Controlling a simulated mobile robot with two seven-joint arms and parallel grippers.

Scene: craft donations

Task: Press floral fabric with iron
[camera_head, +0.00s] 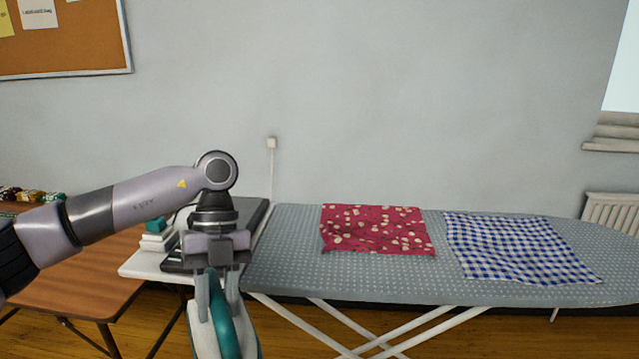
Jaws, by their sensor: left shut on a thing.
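The red floral fabric (376,230) lies spread on the grey dotted ironing board (360,284), left of the board's middle. My left gripper (218,290) points down at the lower left, in front of the board's left end. It is shut on the iron (224,335), which is teal and white and partly cut off by the bottom edge. The iron is apart from the fabric, to its left and nearer to me. The iron's soleplate cannot be seen. My right gripper is not in view.
A blue and white checked cloth (515,248) lies on the board right of the floral fabric. A brown table (75,275) stands at the left, with a white shelf (150,268) beside the board. A wall is behind, with a radiator (612,212) at the right.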

